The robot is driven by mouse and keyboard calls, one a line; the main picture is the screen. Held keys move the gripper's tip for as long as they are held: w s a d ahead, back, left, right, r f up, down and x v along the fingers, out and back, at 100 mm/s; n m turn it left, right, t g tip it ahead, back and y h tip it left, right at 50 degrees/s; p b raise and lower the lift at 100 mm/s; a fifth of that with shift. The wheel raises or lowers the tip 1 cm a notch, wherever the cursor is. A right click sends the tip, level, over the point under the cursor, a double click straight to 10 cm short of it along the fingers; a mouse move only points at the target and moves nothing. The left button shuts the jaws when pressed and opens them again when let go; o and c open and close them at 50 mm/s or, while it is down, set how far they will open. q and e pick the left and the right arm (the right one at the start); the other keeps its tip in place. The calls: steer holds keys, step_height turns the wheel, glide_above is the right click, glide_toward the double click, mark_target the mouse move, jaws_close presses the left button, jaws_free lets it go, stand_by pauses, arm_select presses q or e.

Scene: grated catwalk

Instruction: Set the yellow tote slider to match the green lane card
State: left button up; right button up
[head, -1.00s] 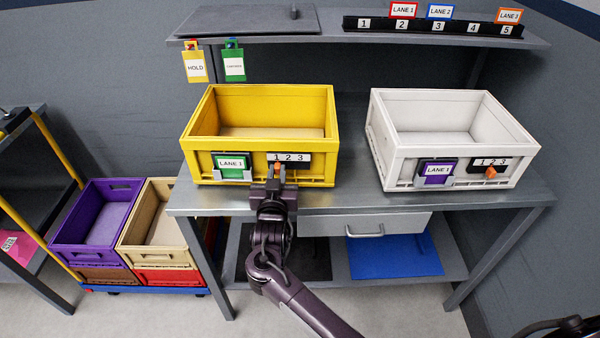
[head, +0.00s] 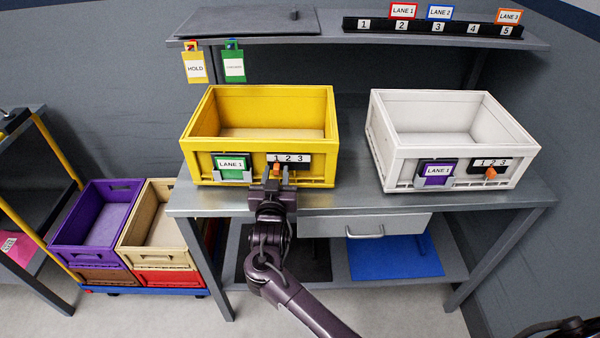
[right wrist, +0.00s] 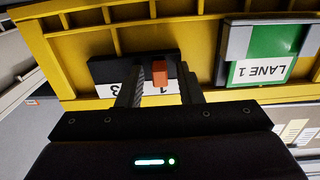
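The yellow tote (head: 200,158) stands on the grey bench. Its green lane card (head: 231,166) reads LANE 1 and sits left of the 1 2 3 scale (head: 289,158). The orange slider (head: 277,170) is below the 1. In the right wrist view, which is upside down, the slider (right wrist: 160,75) stands beside the printed 1, and the scale's middle is partly hidden by a finger. My right gripper (right wrist: 161,88) is open, with one finger on each side of the slider and gaps visible between.
A white tote (head: 380,150) with a purple LANE 1 card stands to the right on the bench (head: 350,198). A drawer (head: 365,225) is below. Purple (head: 62,240) and tan (head: 135,248) totes stand low at left. A shelf (head: 335,38) with lane cards is above.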

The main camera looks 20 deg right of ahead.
steer(key=shift+s, duration=0.1)
steer(key=shift+p+v, duration=0.9)
steer(key=shift+v, duration=0.4)
steer(key=p+v, duration=0.2)
steer(key=v, duration=0.2)
steer(key=shift+s+a, duration=0.1)
steer(key=shift+a, duration=0.05)
steer(key=s+d+f+n+g+y, duration=0.15)
steer(key=s+f, duration=0.35)
steer(key=f, duration=0.6)
steer(key=s+d+f+n+g+y, duration=0.1)
steer(key=s+f+n+g, duration=0.3)
steer(key=f, duration=0.6)
steer(key=s+d+f+g+y, duration=0.15)
steer(key=s+f, duration=0.35)
steer(key=f, duration=0.6)
steer(key=s+d+f+g, duration=0.3)
steer(key=s+f, duration=0.2)
steer(key=s, duration=0.6)
steer(key=s+d+f+g+y, duration=0.1)
steer(key=s+f, duration=0.5)
steer(key=s, duration=0.6)
steer(key=s+d+f+g, duration=0.4)
steer(key=s+f+g, duration=0.1)
steer(key=s, duration=0.6)
steer(key=shift+s+d+f+n+y, duration=0.3)
steer(key=shift+f+n+y, duration=0.1)
steer(key=shift+f, duration=0.2)
